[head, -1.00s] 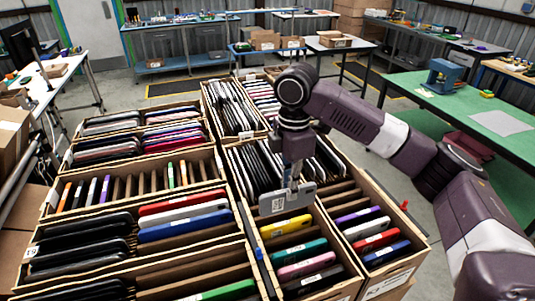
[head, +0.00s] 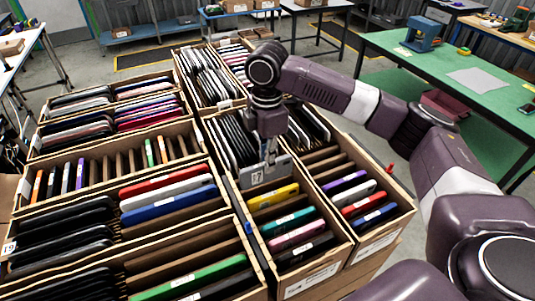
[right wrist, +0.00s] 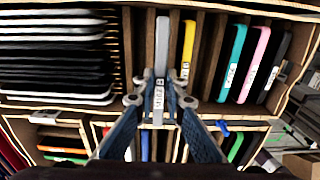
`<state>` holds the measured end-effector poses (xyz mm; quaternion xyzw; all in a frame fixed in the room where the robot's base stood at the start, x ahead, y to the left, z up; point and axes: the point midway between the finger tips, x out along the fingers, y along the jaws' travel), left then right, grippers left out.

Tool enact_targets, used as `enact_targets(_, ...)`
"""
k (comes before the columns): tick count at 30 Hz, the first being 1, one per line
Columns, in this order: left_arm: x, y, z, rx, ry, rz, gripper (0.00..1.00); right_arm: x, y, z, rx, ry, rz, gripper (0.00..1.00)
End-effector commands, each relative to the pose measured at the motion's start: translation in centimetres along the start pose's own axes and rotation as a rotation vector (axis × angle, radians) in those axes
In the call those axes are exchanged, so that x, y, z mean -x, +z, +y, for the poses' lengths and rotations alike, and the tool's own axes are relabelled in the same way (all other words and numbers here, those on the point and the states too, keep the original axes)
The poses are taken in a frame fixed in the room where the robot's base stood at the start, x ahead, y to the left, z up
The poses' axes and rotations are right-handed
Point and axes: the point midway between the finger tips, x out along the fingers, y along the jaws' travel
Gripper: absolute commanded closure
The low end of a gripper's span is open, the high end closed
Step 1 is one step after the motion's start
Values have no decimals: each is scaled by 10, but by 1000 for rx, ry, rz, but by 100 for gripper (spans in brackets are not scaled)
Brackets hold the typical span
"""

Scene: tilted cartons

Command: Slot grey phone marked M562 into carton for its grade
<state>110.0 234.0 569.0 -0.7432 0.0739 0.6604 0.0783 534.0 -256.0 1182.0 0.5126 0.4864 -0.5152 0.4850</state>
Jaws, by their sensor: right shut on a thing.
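My right gripper (head: 270,157) is shut on a grey phone (head: 279,169) that carries a white label. The phone stands on edge between the fingers, over the middle carton (head: 345,244), just behind the yellow phone (head: 273,196). In the right wrist view the grey phone (right wrist: 161,60) is held between both fingertips, its label facing the camera. It lines up with a gap between brown dividers, beside the yellow phone (right wrist: 188,48). How deep it sits is unclear. My left gripper is out of view.
Black and white phones (head: 231,140) fill the back of the same carton. Teal (head: 287,221) and pink (head: 296,235) phones stand at its front. The right carton (head: 400,217) holds purple, white, red and blue phones. More filled cartons stand at left. A green table (head: 480,90) is at right.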

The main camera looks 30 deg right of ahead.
Motion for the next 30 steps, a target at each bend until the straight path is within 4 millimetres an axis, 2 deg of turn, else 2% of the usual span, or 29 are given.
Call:
enact_targets(4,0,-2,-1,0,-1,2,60,-10,0,0,-1,1,0,100)
enact_targets(10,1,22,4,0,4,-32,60,-25,0,0,-1,0,0,100)
enact_targets(14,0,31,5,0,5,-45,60,-34,0,0,-1,-1,0,100)
enact_targets(30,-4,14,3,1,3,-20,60,-64,0,0,-1,1,1,100)
